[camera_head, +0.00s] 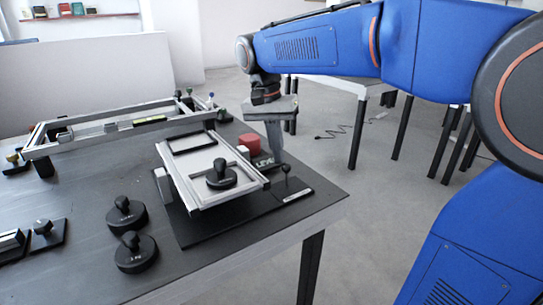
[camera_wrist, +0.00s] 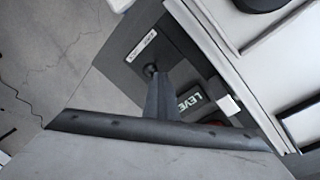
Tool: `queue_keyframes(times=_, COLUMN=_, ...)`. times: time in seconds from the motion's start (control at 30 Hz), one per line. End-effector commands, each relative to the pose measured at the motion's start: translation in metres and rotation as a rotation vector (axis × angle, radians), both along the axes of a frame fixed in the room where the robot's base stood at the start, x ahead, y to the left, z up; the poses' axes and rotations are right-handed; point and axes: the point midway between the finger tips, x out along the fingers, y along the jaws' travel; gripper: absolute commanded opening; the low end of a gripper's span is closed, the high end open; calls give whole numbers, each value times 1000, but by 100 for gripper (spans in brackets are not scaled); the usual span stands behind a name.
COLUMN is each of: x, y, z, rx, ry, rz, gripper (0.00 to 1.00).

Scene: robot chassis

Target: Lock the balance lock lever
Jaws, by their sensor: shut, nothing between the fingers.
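The balance lock lever (camera_head: 286,170) is a thin upright stem with a black ball knob, near the front right corner of the balance's black base plate. Its round black knob (camera_wrist: 150,69) shows beside my fingertips in the wrist view. My gripper (camera_head: 278,160) points down, shut and empty, just behind and above the lever in the head view. In the wrist view my gripper (camera_wrist: 160,78) is close to the knob; I cannot tell whether they touch. A small white label (camera_head: 298,196) lies by the lever's foot; it also shows in the wrist view (camera_wrist: 142,46).
A framed balance platform (camera_head: 190,190) carries a black knobbed weight (camera_head: 221,176). A red block (camera_head: 250,143) and a dark "LEVEL" block (camera_wrist: 191,101) sit close to my fingers. Two more weights (camera_head: 136,251) stand at left. The table's right edge is near.

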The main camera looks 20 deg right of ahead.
Motion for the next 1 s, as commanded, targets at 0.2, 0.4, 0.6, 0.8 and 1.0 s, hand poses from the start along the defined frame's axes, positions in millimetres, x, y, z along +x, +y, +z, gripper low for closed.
queue_keyframes(times=0.2, x=5, y=-18, z=2, rx=142, ry=37, rz=-7, gripper=0)
queue_keyframes(times=0.4, x=5, y=-18, z=2, rx=172, ry=46, rz=1, gripper=0)
queue_keyframes(times=0.6, x=5, y=-18, z=3, rx=170, ry=46, rz=0, gripper=0)
queue_keyframes(times=0.8, x=5, y=-18, z=10, rx=170, ry=46, rz=0, gripper=0)
queue_keyframes(times=1.0, x=5, y=-18, z=17, rx=169, ry=45, rz=0, gripper=0)
